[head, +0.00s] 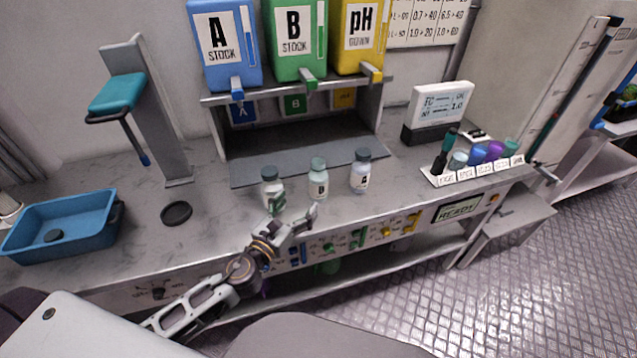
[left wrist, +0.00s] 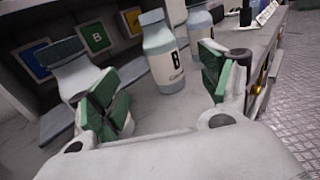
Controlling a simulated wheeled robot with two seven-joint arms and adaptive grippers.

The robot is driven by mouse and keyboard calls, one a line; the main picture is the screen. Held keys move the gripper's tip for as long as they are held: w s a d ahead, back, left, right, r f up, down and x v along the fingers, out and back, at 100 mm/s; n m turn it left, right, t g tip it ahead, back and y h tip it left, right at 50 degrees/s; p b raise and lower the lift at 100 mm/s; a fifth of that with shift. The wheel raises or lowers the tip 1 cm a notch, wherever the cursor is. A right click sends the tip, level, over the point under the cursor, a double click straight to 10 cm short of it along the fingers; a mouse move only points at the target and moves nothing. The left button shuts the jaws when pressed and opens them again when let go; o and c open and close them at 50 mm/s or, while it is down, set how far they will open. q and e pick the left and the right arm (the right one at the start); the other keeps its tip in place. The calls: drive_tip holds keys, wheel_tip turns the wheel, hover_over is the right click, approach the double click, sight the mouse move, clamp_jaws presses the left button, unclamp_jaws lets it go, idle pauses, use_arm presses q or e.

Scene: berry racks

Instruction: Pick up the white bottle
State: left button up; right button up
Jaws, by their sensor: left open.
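Three small whitish bottles stand upright in a row near the counter's front. The left bottle (head: 268,186) has a dark teal cap, the middle bottle (head: 319,182) a paler grey-green cap and a B label, and the right bottle (head: 360,175) a dark blue-grey cap. My left gripper (head: 294,210) is open and empty in front of the left and middle bottles. In the left wrist view the B bottle (left wrist: 164,60) shows between the green-padded fingers, beyond them. The left bottle (left wrist: 72,76) is partly hidden behind one finger. My right gripper is out of view.
Behind the bottles is a shelf (head: 300,93) with blue, green and yellow stock containers on it. A blue tray (head: 60,222) and black disc (head: 176,213) lie left. A labelled rack (head: 478,171) of coloured vials and a display (head: 440,102) stand right.

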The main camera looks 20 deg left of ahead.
sight(314, 183)
use_arm(q)
drive_tip(key=shift+w+d+r, duration=0.1)
drive_tip(key=shift+w+d, duration=0.05)
drive_tip(key=shift+w, duration=0.95)
drive_tip(key=shift+w+d+p, duration=0.15)
drive_tip(key=shift+w+p, duration=0.2)
drive_tip(key=shift+w, duration=0.2)
drive_tip(key=shift+w+d, duration=0.2)
drive_tip(key=shift+w, duration=0.6)
drive_tip(key=shift+w+p, duration=0.3)
drive_tip(key=shift+w, duration=0.3)
drive_tip(key=shift+w+d, duration=0.2)
drive_tip(key=shift+w, duration=0.5)
drive_tip(key=shift+w+d+p, duration=0.2)
drive_tip(key=shift+w+p, duration=0.1)
drive_tip(key=shift+w, duration=0.4)
drive_tip(key=shift+w+d+r, duration=0.1)
drive_tip(key=shift+w+d, duration=0.15)
drive_tip(key=shift+w, duration=0.75)
drive_tip(key=shift+w+d, duration=0.1)
drive_tip(key=shift+w, duration=0.45)
drive_tip(key=shift+w+p, duration=0.3)
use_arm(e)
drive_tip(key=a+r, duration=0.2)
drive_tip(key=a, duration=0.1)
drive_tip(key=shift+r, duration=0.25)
